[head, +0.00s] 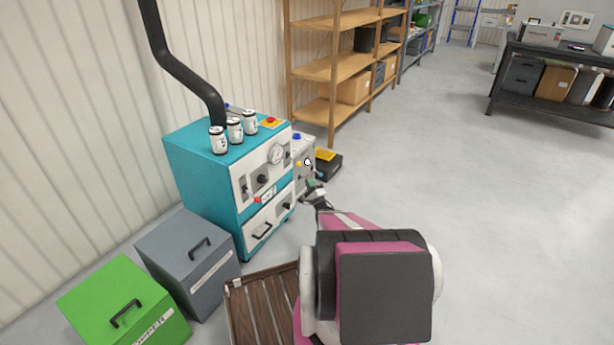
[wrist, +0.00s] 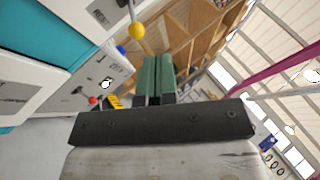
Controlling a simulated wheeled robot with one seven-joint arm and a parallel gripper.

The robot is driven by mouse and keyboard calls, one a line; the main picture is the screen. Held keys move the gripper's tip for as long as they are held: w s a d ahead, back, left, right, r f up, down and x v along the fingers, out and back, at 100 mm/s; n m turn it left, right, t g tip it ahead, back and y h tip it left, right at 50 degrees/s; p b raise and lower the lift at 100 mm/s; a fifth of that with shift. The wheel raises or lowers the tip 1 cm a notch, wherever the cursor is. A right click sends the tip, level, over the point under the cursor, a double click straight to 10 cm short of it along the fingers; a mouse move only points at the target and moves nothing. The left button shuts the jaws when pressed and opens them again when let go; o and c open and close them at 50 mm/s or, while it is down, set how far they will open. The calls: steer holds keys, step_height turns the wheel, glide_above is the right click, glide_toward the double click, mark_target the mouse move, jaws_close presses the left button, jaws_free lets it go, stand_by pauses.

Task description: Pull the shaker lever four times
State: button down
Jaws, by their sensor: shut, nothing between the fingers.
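A lever with a yellow ball knob (wrist: 137,30) on a metal rod is near my gripper in the wrist view. In the head view a yellow knob (head: 298,163) shows at the right edge of the teal machine (head: 205,175). A second lever with a red knob (head: 257,199) is on the teal machine's front panel. Nothing seen labels either as the shaker lever. My gripper (head: 313,188) is in front of the machines, its green fingers (wrist: 157,78) shut and empty. The yellow knob is apart from the fingers in the wrist view.
A smaller grey machine (head: 306,182) with a blue knob (head: 297,136) stands right of the teal one. Several cans (head: 235,130) stand on the teal machine. Grey (head: 188,260) and green (head: 125,300) boxes and a wooden pallet (head: 262,308) are nearby. Floor to the right is clear.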

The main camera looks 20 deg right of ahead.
steer(key=shift+v, duration=1.7)
steer(key=shift+w, duration=0.1)
steer(key=a+r+n+g+h, duration=0.5)
steer(key=a+n+g, duration=0.3)
steer(key=g, duration=0.3)
steer(key=s+a+r+n+g+y, duration=0.1)
steer(key=s+a+r+n+g, duration=0.2)
steer(key=s, duration=0.4)
steer(key=s+a+r+n+g, duration=0.2)
steer(key=s+a+n+g, duration=0.3)
steer(key=s, duration=0.2)
steer(key=s+a+r+n+g+y, duration=0.1)
steer(key=s+a+r+n+g, duration=0.2)
steer(key=s, duration=0.4)
steer(key=shift+s+a+r+n+g+y, duration=0.15)
steer(key=shift+a+r+n+g+y, duration=0.15)
steer(key=shift+a+n+g, duration=0.6)
